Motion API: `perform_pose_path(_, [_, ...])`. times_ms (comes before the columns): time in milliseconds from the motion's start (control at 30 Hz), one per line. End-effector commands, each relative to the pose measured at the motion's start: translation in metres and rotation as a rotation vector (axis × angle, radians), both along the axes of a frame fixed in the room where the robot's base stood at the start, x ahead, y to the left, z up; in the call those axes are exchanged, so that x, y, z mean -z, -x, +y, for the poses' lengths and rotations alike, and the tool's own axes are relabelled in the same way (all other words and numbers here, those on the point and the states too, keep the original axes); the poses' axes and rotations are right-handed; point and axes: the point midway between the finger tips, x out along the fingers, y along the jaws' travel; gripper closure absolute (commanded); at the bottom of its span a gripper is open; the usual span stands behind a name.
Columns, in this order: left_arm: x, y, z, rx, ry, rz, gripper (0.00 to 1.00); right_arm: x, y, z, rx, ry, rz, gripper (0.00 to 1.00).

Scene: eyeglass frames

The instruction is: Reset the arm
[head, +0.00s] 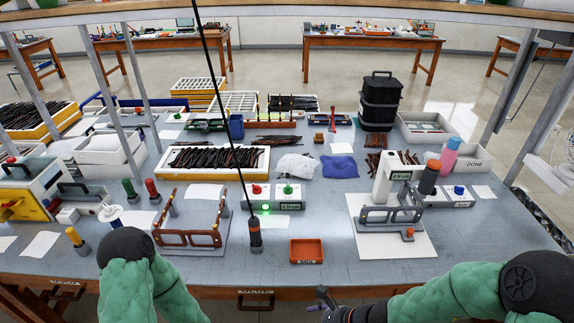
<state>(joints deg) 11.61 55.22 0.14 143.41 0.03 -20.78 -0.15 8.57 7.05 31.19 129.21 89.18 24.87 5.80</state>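My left arm (150,285) comes in at the lower left, its green sleeve bending down out of the frame; the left gripper is not in view. My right arm (450,300) lies low across the lower right. The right gripper (325,298) shows in part at the table's front edge, dark and small; I cannot tell whether it is open or shut. Brown eyeglass frames (188,238) sit in a fixture at the front left. A grey fixture (392,216) stands on a white plate at the right.
An orange tray (306,251) sits at the front middle. A dark upright tool (255,235) hangs on a cord beside the eyeglass fixture. A white tray of dark frame parts (218,172), black stacked boxes (380,100) and a DONE tray (462,158) stand further back.

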Motion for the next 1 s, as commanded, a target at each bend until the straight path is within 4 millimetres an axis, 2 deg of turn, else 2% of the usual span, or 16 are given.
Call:
perform_pose_path(100, [-0.001,0.000,0.000,0.000,0.000,0.000,0.60,0.036,0.030,-0.009,-0.193,0.124,0.016,0.22])
perform_pose_path(200, [-0.002,0.000,0.000,0.000,0.000,0.000,0.60,0.063,0.052,-0.021,-0.375,0.229,0.001,0.22])
perform_pose_path(400, [-0.003,0.000,0.000,0.000,0.000,0.000,0.60,0.110,0.079,-0.047,-0.733,0.400,-0.094,0.22])
perform_pose_path(567, [-0.005,0.000,0.000,0.000,0.000,0.000,0.60,0.142,0.085,-0.058,-0.998,0.492,-0.235,0.22])
perform_pose_path(700, [-0.006,0.000,0.000,0.000,0.000,0.000,0.60,0.163,0.084,-0.056,-1.191,0.537,-0.395,0.22])
perform_pose_path(833, [-0.006,0.000,0.000,0.000,0.000,0.000,0.60,0.175,0.081,-0.047,-1.308,0.551,-0.529,0.22])
perform_pose_path(1000, [-0.006,0.000,0.000,0.000,0.000,0.000,0.60,0.181,0.079,-0.039,-1.375,0.552,-0.627,0.22])
